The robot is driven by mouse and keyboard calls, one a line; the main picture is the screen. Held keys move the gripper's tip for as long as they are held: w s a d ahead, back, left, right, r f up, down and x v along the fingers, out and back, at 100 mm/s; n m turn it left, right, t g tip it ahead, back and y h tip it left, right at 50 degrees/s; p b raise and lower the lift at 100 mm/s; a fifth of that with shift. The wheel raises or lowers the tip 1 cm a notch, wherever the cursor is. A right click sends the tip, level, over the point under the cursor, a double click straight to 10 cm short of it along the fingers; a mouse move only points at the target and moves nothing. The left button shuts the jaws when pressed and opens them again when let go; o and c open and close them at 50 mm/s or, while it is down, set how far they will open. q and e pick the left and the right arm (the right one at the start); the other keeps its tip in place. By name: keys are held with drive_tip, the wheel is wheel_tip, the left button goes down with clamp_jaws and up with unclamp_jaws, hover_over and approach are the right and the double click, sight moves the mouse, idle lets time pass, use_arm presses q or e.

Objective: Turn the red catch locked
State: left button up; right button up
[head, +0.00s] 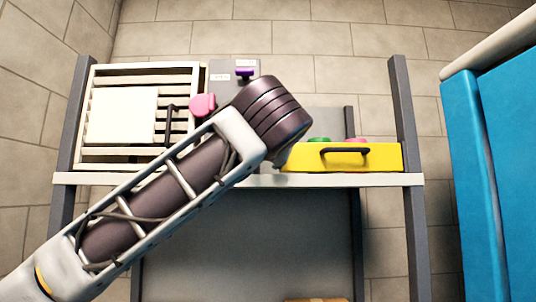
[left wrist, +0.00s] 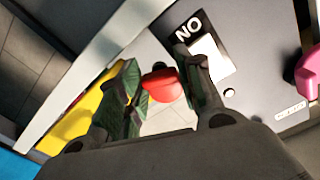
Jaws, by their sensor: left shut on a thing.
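My right gripper is in neither view.
A white slatted frame (head: 182,80) stands at left on the shelf (head: 370,180). A yellow box (head: 385,158) with a black handle stands right. A blue cabinet (head: 490,150) is at far right.

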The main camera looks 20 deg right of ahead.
use_arm(q)
drive_tip(key=shift+m+p, duration=0.85)
drive_tip(key=shift+m, duration=5.85)
drive_tip(key=o, duration=1)
drive_tip(key=shift+s, duration=0.1)
